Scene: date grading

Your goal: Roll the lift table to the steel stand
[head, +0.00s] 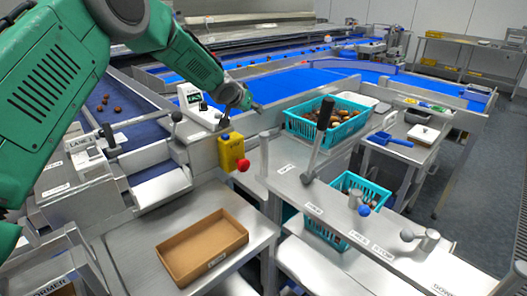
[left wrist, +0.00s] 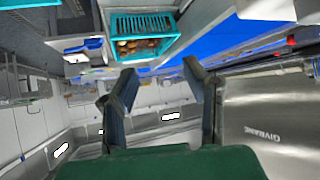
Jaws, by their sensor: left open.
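My left gripper (head: 243,98) hangs above the conveyor area near the middle of the head view. In the left wrist view its two fingers (left wrist: 160,88) stand apart with nothing between them. A steel unit with levers and labels (head: 345,212) stands at front right; I cannot tell whether it is the lift table. A teal crate of dates (head: 296,127) sits behind its tall black-gripped lever, and shows at the top of the left wrist view (left wrist: 116,25). A steel side table (head: 418,160), possibly the steel stand, is to the right. My right gripper is not in view.
A cardboard tray (head: 203,246) lies on the steel top in front. A second teal crate (head: 362,187) sits lower, behind the lever panel. A yellow box with a red button (head: 231,152) is near the centre. A blue scoop (head: 389,139) lies on the side table. Grey floor (head: 468,195) is open at right.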

